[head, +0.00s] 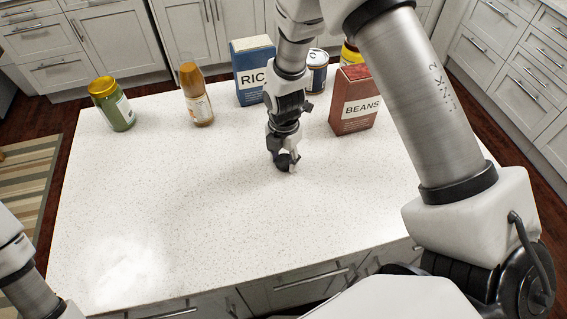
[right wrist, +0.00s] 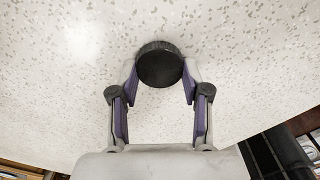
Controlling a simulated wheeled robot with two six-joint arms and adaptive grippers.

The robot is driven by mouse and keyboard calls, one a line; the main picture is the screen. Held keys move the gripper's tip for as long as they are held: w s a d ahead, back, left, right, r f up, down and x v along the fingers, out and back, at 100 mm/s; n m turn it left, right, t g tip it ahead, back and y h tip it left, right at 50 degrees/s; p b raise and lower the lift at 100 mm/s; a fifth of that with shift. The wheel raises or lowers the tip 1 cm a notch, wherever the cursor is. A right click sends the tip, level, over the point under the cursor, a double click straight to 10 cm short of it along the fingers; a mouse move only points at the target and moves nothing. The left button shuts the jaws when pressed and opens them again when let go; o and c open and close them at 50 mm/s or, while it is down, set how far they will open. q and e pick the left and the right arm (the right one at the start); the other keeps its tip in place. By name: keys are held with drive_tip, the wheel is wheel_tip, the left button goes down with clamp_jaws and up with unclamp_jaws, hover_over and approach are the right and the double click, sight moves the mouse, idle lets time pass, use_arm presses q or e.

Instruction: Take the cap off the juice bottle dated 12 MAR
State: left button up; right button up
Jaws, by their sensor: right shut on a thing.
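My right gripper (head: 287,164) is low over the middle of the counter in the head view. In the right wrist view its fingers (right wrist: 160,80) are shut on a round black cap-like disc (right wrist: 160,66), seen flat-on against the white counter. I cannot tell whether the disc touches the counter. A bottle with an orange-brown top (head: 198,100) and a pale label stands upright at the back left, apart from the gripper. Its label is too small to read, so its date cannot be told. My left gripper is out of view.
A green jar with a yellow lid (head: 113,106) stands at the far left of the white counter (head: 170,200). A blue RICE box (head: 250,68), a can (head: 317,76) and a red BEANS box (head: 354,100) stand at the back. The front and left counter is clear.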

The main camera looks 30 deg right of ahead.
drive_tip(key=shift+w, duration=0.1)
drive_tip(key=shift+w+f, duration=0.1)
drive_tip(key=shift+f, duration=0.1)
drive_tip(key=o, duration=1.3)
